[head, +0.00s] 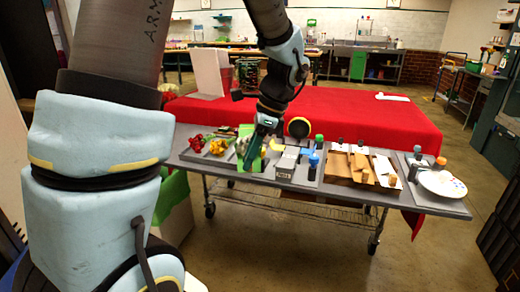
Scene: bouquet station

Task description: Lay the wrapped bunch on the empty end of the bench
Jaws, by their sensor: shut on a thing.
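My gripper (254,153) points down at the left part of the grey bench (228,165). It is shut on a small green and white bundle (241,145), which looks like the wrapped bunch. The fingers cover part of it, and I cannot tell whether it touches the bench top. Red flowers (197,143) and yellow flowers (218,146) lie to its left, near the bench's left end.
Right of my gripper stand a grey box (286,163), bottles (319,142), wooden blocks (361,165) and a white plate (442,184) at the right end. A red-covered table (350,115) is directly behind. Floor in front is clear.

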